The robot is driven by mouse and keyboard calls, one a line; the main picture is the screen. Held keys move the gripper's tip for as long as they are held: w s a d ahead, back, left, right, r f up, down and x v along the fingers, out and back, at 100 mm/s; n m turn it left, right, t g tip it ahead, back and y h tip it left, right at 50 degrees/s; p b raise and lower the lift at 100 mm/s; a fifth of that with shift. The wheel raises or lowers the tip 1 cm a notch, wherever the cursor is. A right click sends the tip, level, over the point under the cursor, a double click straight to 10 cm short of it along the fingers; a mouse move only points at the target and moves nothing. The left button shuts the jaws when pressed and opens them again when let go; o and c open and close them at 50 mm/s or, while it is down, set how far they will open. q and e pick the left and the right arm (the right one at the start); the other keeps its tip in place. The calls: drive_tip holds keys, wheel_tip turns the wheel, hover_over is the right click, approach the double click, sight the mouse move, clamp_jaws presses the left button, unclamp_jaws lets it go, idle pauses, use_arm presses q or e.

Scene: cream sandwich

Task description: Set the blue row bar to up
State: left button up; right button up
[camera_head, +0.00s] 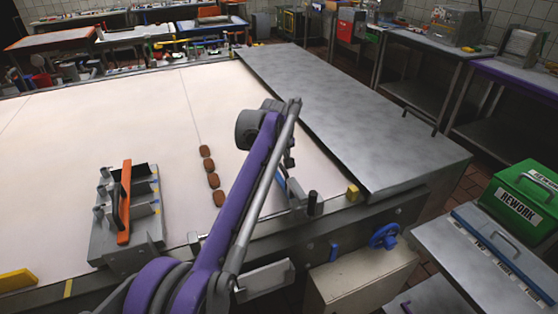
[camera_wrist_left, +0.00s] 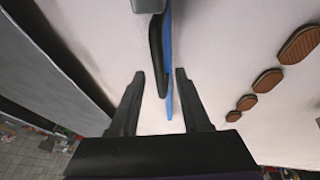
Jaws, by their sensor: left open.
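The blue row bar (camera_wrist_left: 169,85) shows in the left wrist view as a thin blue strip with a black part (camera_wrist_left: 157,45) along its left side. My left gripper (camera_wrist_left: 160,75) is open, with one finger on each side of the bar. I cannot tell whether either finger touches it. In the head view a short piece of the blue bar (camera_head: 281,179) shows beside my purple arm, near the belt's front edge. The arm hides the rest of it and most of the gripper. My right gripper is not in view.
Several brown biscuits (camera_head: 209,165) lie in a row on the pale belt (camera_head: 130,115). A fixture with an orange bar (camera_head: 124,205) stands at left. A grey metal cover (camera_head: 340,110) lies right. A blue handwheel (camera_head: 384,236) and a green rework box (camera_head: 522,195) are at lower right.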

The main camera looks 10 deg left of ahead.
use_arm(q)
clamp_jaws()
idle(1.4)
